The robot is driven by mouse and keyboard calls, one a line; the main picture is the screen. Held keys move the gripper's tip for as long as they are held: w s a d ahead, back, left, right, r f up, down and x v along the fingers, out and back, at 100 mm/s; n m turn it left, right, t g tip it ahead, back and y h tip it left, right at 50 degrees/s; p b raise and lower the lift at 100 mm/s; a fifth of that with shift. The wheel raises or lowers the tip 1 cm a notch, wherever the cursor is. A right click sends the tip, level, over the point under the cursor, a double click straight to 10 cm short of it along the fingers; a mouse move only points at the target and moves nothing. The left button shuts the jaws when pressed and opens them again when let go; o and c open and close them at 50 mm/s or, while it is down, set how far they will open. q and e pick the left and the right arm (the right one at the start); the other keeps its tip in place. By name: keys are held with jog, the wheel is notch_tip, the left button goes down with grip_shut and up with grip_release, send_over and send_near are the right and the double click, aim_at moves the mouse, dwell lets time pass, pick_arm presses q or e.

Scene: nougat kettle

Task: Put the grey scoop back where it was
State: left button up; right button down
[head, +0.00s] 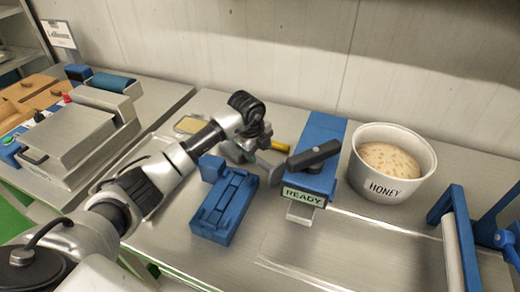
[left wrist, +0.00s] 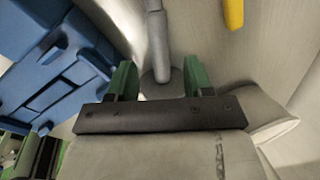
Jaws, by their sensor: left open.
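A grey scoop-like thing with a straight rod and a round end (left wrist: 158,50) shows in the left wrist view, its round end between the green fingers. I cannot tell whether it lies between the fingers or below them. My left gripper (left wrist: 160,84) is open, with a finger on either side of the rod's end. In the head view my left gripper (head: 252,150) is low over the bench, behind the blue block-shaped holder (head: 224,206) and left of the blue device with the READY sign (head: 304,196). The arm hides part of that spot. My right gripper is not in view.
A white HONEY tub (head: 392,181) stands right of the READY device. A yellow handle (head: 279,146) lies close behind my left gripper and also shows in the left wrist view (left wrist: 233,13). A blue roller frame (head: 462,240) stands at the right. The front middle bench is clear.

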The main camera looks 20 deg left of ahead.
pick_arm(q)
jog(key=p+v, duration=0.4)
jog(key=v, duration=0.2)
dwell(1.6)
